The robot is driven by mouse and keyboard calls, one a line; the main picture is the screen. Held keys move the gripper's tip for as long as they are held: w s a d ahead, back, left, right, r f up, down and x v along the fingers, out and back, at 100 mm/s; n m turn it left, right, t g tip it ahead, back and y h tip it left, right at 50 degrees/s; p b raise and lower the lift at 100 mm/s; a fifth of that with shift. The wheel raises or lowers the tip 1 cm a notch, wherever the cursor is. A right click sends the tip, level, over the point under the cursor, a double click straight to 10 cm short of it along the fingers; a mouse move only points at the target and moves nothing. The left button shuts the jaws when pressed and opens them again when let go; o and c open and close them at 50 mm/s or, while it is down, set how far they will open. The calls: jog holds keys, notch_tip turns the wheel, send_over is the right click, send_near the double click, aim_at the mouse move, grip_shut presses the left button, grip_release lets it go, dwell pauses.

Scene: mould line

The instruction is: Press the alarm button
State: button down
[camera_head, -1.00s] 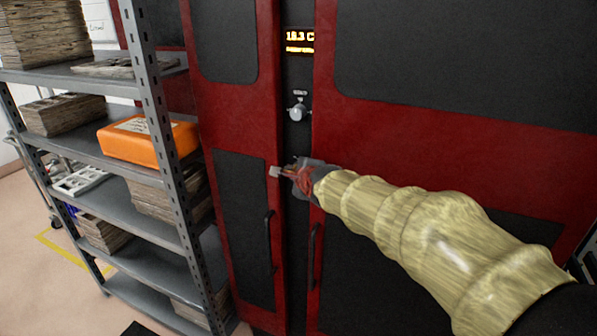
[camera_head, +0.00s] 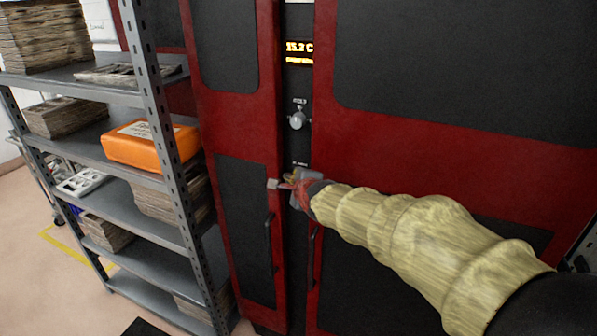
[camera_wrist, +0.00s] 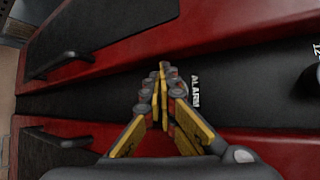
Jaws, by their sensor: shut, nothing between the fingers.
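My gripper (camera_head: 278,184) is shut and empty, its tips in front of the dark strip between the two red doors of the cabinet (camera_head: 297,80). In the wrist view my gripper (camera_wrist: 162,68) points along this strip, with the white word ALARM (camera_wrist: 195,91) printed beside its fingers. The alarm button itself is not visible; my fingers cover the area next to the label. In the head view a small label (camera_head: 300,164) shows just above my gripper. I cannot tell whether the fingertips touch the panel.
A grey knob (camera_head: 297,120) and a lit display (camera_head: 299,47) sit higher on the strip. Door handles (camera_head: 268,240) stick out below my gripper. A metal shelf rack (camera_head: 165,130) with an orange case (camera_head: 150,145) stands close on the left.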

jog(key=shift+s+p, duration=0.2)
jog(key=shift+p, duration=0.2)
jog(key=shift+s+a, duration=0.1)
jog(key=s+p, duration=0.1)
jog(key=s+a+p, duration=0.1)
jog(key=s+p, duration=0.2)
jog(key=p, duration=0.1)
jog(key=shift+s+a, duration=0.2)
jog(key=shift+a, duration=0.2)
dwell(0.6)
